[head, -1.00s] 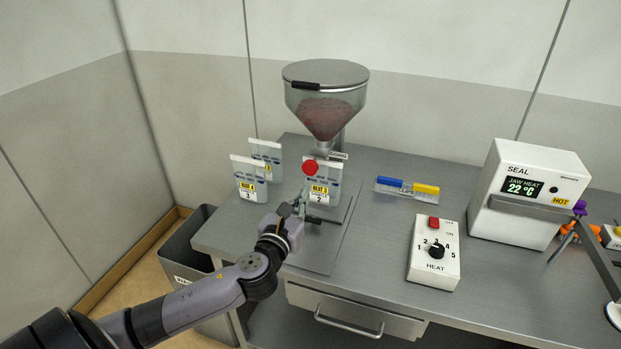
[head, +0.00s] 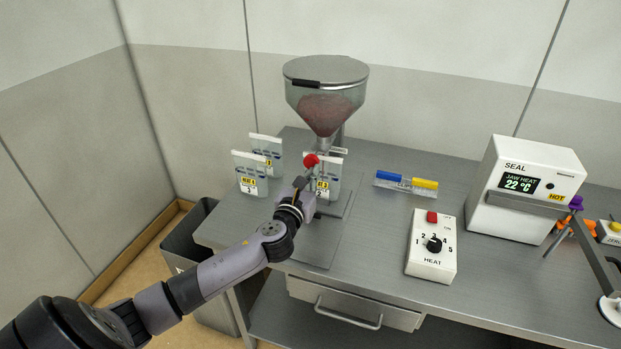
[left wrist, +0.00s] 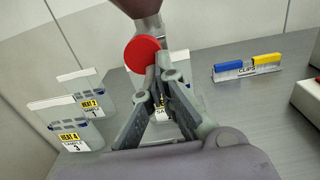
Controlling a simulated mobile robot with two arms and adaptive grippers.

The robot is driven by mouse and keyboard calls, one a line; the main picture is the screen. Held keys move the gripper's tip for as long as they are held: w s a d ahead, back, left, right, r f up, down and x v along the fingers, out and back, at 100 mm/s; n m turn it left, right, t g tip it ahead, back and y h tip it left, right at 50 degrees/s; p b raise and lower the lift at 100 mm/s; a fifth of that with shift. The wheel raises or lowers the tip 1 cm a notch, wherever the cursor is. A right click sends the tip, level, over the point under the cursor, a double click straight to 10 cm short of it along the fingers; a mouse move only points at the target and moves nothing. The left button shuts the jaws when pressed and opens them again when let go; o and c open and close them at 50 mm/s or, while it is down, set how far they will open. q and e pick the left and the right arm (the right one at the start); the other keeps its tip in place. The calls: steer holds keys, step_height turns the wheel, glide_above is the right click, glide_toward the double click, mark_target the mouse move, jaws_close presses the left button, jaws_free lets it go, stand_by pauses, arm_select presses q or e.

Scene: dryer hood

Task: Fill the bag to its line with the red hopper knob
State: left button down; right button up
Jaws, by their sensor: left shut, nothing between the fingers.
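The red hopper knob (head: 310,160) sits at the front of the hopper's spout, and it also shows in the left wrist view (left wrist: 141,53). The hopper (head: 326,100) is a clear cone holding dark reddish grains under a grey lid. A bag labelled HEAT 3 (head: 332,180) stands below the spout, partly hidden by my gripper and arm. Its fill level and line cannot be made out. My left gripper (head: 303,178) is shut and empty, its fingertips (left wrist: 160,66) close by the knob. I cannot tell whether they touch it. My right gripper is not in view.
Two bags, one labelled HEAT 4 (left wrist: 62,131) and one HEAT 2 (left wrist: 88,97), stand left of the hopper. A clip holder (head: 405,185), a HEAT dial box (head: 433,247) and a SEAL machine (head: 527,190) are to the right. A grey bin (head: 193,240) stands on the floor.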

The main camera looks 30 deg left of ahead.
arm_select(q)
steer(key=shift+x, duration=1.2)
steer(key=shift+a+r, duration=0.1)
steer(key=shift+r, duration=0.3)
stand_by(1.7)
steer(key=shift+f, duration=0.2)
stand_by(4.5)
